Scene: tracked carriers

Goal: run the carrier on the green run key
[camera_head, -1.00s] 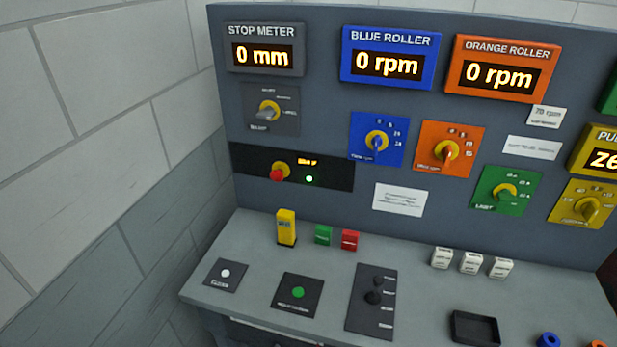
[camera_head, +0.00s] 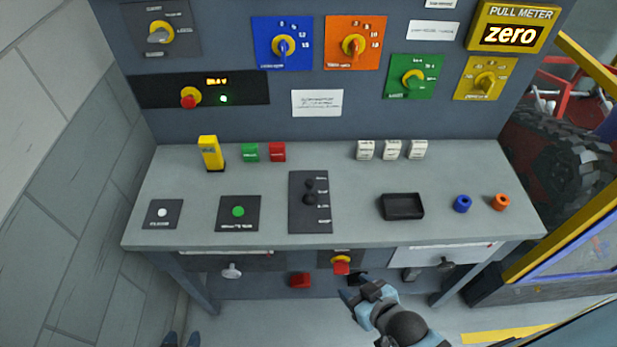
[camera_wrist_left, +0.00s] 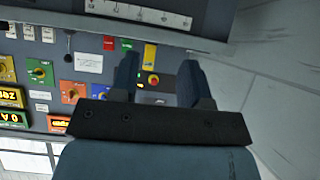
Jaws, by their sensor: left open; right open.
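A round green button (camera_head: 238,211) sits on a dark plate at the left of the grey bench top; its small label is hard to read. A small green block (camera_head: 249,152) stands behind it, beside a red block (camera_head: 277,152). The green block also shows in the left wrist view (camera_wrist_left: 127,44). My left gripper (camera_head: 181,339) shows only its fingertips at the bottom edge, in front of the bench and apart from the button. In the left wrist view its fingers (camera_wrist_left: 158,80) are spread and empty. My right gripper (camera_head: 353,288) is open before the bench front, below the top.
A red knob (camera_head: 341,265) is on the bench front. A block wall (camera_head: 65,170) stands left.

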